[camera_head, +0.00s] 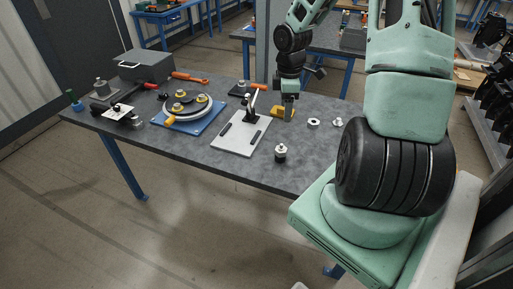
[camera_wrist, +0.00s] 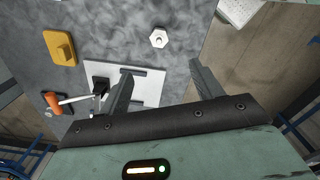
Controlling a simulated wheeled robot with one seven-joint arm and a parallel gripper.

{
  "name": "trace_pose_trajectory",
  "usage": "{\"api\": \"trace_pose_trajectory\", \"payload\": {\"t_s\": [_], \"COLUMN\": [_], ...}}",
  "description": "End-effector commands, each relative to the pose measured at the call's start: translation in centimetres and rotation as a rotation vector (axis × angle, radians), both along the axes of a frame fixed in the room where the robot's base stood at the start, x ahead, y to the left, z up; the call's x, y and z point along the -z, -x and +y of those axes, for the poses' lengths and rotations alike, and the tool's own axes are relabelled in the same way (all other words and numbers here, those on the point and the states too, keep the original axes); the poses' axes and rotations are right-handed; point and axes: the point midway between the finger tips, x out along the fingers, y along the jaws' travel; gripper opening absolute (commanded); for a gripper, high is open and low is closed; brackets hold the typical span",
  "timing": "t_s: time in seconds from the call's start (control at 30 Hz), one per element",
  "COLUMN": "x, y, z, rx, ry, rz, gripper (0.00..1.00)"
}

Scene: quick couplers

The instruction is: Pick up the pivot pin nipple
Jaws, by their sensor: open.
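What appears to be the nipple is a small upright piece (camera_head: 281,153) with a pale top and dark lower part, near the table's front edge. In the wrist view it looks like a white hexagonal piece (camera_wrist: 158,37) with a round tip, beyond the fingertips. My gripper (camera_head: 288,116) points down over the table, behind and to the right of the white fixture plate. The gripper is apart from the nipple.
A ring (camera_head: 313,123) and small part (camera_head: 337,122) are right. A blue-based turntable (camera_head: 197,122) and grey box (camera_head: 145,65) are left.

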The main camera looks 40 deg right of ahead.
Motion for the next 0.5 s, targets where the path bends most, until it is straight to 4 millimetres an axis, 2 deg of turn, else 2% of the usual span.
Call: {"api": "trace_pose_trajectory", "payload": {"t_s": [0.17, 0.5], "x": [2.1, 9.1], "y": [0.2, 0.1], "z": [-0.2, -0.1], "rx": [-0.002, -0.003], "ry": [-0.004, -0.004], "rz": [0.004, 0.005], "gripper": [0.65, 0.65]}}
